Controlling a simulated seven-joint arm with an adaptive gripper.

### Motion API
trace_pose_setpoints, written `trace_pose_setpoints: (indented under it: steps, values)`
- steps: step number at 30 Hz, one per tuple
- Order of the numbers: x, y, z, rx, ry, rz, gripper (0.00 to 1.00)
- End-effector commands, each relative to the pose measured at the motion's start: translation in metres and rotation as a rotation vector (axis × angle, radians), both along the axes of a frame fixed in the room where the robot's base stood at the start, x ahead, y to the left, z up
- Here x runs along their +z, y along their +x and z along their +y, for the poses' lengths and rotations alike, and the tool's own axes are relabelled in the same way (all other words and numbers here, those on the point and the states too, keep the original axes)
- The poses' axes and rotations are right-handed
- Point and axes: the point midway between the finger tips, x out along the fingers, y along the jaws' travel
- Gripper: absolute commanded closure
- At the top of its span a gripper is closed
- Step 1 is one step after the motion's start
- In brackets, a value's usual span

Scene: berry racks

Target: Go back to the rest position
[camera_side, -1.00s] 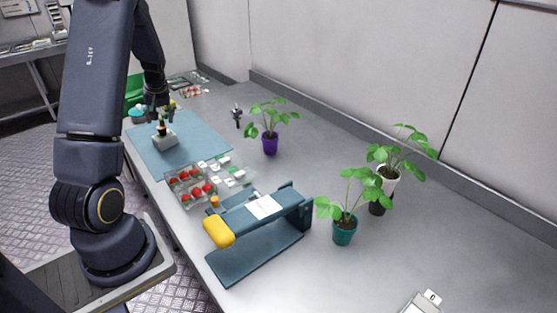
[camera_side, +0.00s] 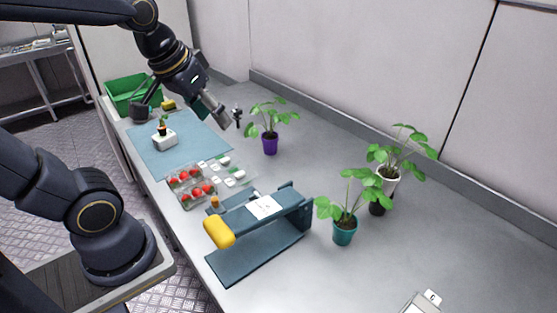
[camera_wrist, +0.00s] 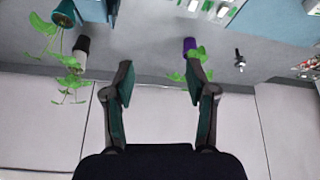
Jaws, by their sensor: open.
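My gripper (camera_side: 212,110) is raised above the far part of the table in the side view, tilted and aimed toward the wall side. In the wrist view my gripper (camera_wrist: 160,78) shows its two fingers spread wide, with nothing between them. A white block (camera_side: 166,142) with a small dark and orange item topped with green stands on the blue mat (camera_side: 190,128), apart from my gripper.
A purple potted plant (camera_side: 270,146) stands right of my gripper. A teal pot (camera_side: 344,235) and a white pot (camera_side: 389,173) stand further right. Red berries in a clear tray (camera_side: 188,198), a blue press-like stand (camera_side: 255,258) and a green bin (camera_side: 120,92) are also there.

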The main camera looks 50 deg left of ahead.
Motion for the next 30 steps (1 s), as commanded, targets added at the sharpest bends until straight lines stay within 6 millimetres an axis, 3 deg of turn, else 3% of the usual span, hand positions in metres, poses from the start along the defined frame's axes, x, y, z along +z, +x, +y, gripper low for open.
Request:
trace_pose_setpoints:
  steps: [1, 3, 6, 30]
  values:
    - [0.000, -0.013, -0.019, -0.072, 0.011, -0.016, 0.43]
    - [-0.002, -0.028, -0.035, -0.147, 0.026, -0.026, 0.43]
    - [-0.005, -0.040, -0.048, -0.205, 0.038, -0.031, 0.43]
    - [-0.006, -0.043, -0.050, -0.220, 0.042, -0.033, 0.43]
